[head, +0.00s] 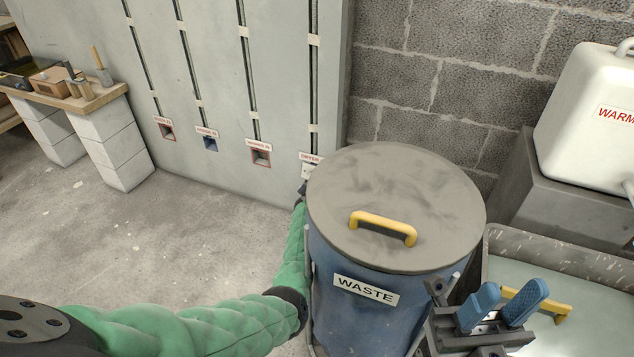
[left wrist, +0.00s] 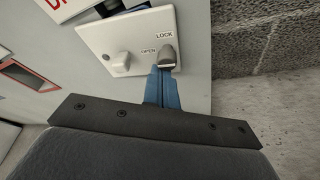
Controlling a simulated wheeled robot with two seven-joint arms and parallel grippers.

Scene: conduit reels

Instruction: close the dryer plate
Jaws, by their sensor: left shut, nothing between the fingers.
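The white dryer plate (head: 306,172) is low on the grey panel, under a label with red letters, partly hidden behind the waste drum and my left gripper. In the left wrist view the plate (left wrist: 108,36) looks tilted and carries a pale knob (left wrist: 120,63), a grey latch (left wrist: 168,54) and the words OPEN and LOCK. My left gripper (left wrist: 165,72) is shut and empty, its blue fingertips right at the grey latch; I cannot tell whether they touch. My right gripper (head: 503,303) is open with blue fingers, far from the plate.
A blue waste drum (head: 360,310) with a grey lid and yellow handle (head: 383,227) stands beside my left forearm. A pale bin with a yellow handle (head: 538,303) is behind my right gripper. A white container (head: 585,120) stands at right. The floor at left is clear.

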